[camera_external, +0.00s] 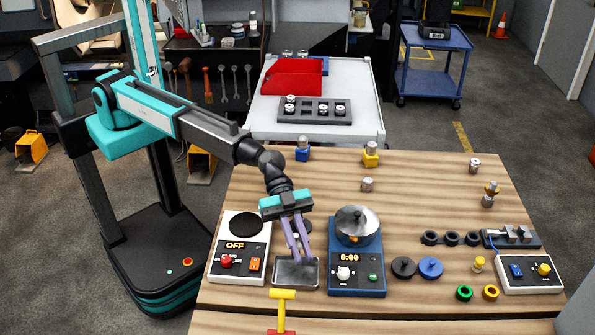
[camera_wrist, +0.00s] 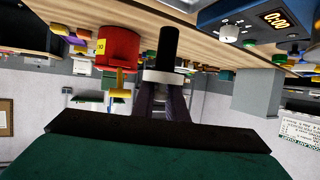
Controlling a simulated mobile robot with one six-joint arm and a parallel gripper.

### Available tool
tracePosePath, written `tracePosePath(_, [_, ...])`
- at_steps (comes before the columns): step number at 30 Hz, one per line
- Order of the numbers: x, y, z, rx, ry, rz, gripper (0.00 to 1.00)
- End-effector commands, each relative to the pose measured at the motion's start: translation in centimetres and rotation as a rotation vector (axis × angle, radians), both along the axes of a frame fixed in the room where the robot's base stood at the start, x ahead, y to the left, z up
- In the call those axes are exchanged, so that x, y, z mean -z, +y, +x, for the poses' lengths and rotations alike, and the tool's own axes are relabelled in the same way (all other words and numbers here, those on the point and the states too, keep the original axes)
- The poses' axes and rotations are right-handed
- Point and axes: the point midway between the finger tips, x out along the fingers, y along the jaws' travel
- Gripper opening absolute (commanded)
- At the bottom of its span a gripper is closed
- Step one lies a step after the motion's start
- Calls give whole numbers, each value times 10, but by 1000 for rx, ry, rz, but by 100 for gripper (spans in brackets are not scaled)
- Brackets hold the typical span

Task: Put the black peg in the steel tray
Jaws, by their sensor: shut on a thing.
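My gripper (camera_external: 302,258) points down, its purple fingers over the steel tray (camera_external: 283,281) in the external view. The tray is a shallow grey rectangle between two devices at the table's front. In the wrist view my gripper (camera_wrist: 165,85) is shut on the black peg (camera_wrist: 168,45), a dark upright cylinder beyond a pale band at the fingertips. The peg cannot be made out clearly in the external view. The fingertips appear above or at the tray; their exact height is hard to tell. The tray cannot be made out in the wrist view.
A white device with an OFF display (camera_external: 238,262) stands left of the tray. A blue device with a metal pot (camera_external: 356,226) stands close on the right. A black disc (camera_external: 403,267) and a blue disc (camera_external: 431,267) lie farther right. A yellow T-handle (camera_external: 282,297) stands in front.

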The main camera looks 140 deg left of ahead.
Motion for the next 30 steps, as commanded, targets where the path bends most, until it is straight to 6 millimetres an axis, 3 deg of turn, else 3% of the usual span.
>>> tracePosePath(9, [31,0,0,0,-1,0,0])
tracePosePath(23, [36,0,0,-1,0,0,0])
tracePosePath(30, [54,0,0,0,1,0,0])
